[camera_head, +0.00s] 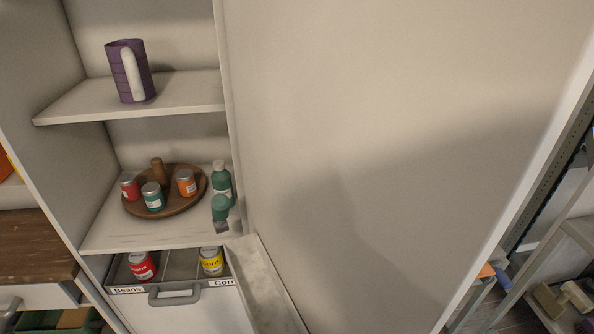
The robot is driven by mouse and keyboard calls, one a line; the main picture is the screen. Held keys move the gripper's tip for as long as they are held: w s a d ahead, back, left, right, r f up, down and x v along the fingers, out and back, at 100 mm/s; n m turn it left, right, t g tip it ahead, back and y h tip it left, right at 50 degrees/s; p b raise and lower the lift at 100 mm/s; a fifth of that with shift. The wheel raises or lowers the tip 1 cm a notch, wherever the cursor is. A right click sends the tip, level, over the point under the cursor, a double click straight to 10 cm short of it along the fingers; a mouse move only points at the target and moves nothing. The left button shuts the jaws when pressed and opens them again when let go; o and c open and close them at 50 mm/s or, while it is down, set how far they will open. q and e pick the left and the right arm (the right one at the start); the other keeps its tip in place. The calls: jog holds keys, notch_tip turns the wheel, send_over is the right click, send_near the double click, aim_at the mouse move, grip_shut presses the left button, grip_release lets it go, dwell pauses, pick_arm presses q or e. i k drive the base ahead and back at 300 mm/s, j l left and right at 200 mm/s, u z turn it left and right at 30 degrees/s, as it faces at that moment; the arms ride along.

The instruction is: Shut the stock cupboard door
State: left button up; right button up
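The stock cupboard (155,107) stands open at the left, with its shelves and contents showing. The cupboard door (390,130) appears to be the large, plain off-white panel that fills the middle and right. It stands open beside the shelves, and its left edge meets the cupboard's right side. No handle shows on the visible face. The panel's top and bottom are outside the picture. A broad shadow falls across its lower part. Neither of my grippers is in view.
A purple jug (130,72) stands on the upper shelf. Cans stand on a round wooden tray (176,204), with green bottles beside it. Below are a labelled drawer (195,307) with cans and a pale ledge (262,285). A metal rack (570,240) stands right.

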aim_at(387, 148)
jog(key=i+l+u, duration=0.1)
jog(key=l+u, duration=1.2)
jog(key=k+z, duration=0.9)
jog(key=i+l, duration=0.05)
